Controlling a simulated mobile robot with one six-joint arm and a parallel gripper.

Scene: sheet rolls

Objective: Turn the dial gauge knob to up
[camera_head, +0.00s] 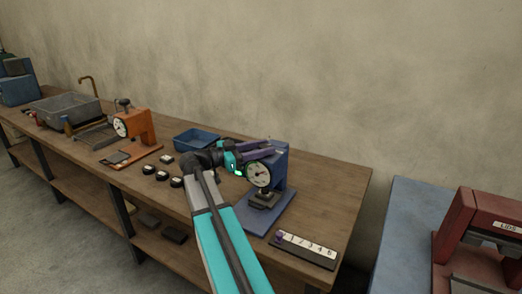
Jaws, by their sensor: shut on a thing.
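A dial gauge (258,174) with a white round face and dark rim is mounted on the front of a blue stand (281,170). My gripper (270,149), with purple fingers, is at the top of this stand, just above the dial. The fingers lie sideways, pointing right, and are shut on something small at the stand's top. I take this to be the gauge knob, but the fingers hide it, and its direction cannot be made out. A second dial gauge (120,127) sits on an orange stand (142,128) with a dark knob on top, to the left.
A numbered strip (305,249) with a purple piece lies at the bench's right end. Several dark round pieces (162,175) and a blue tray (196,139) are near my arm. A grey basin (68,107) stands far left. A red machine (480,235) is on a blue table right.

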